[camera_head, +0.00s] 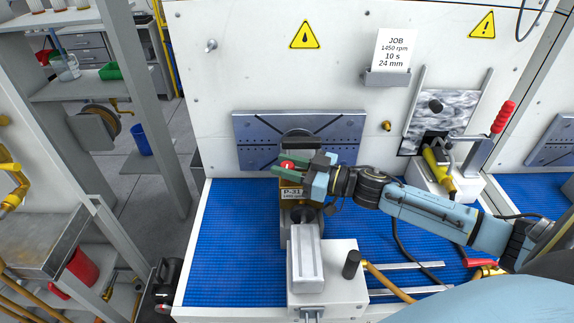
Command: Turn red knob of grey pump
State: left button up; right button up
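The red knob (287,165) shows between the two greenish fingers of my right gripper (284,168). The fingers are apart, one above and one below the knob in the picture; I cannot tell whether they touch it. The knob sits at the top of the pump unit, which carries a label "P-31" (292,192). The gripper hides much of the pump's upper part. The pump stands on a blue mat in front of a slotted metal plate (345,127). My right arm reaches in from the right. My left gripper is not in view.
A light grey block with a black handle (351,264) stands in front of the pump. A red-handled clamp (503,117) and a yellow-handled tool (437,168) are to the right. The blue mat (235,235) is clear on the left. A job card (396,50) is on the wall.

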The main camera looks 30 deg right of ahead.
jog(key=shift+c, duration=1.4)
jog(key=shift+n+g+y, duration=0.8)
jog(key=shift+y, duration=0.2)
jog(key=o, duration=0.7)
jog(key=v, duration=1.3)
jog(key=shift+s, duration=0.25)
jog(key=shift+d+r, duration=0.1)
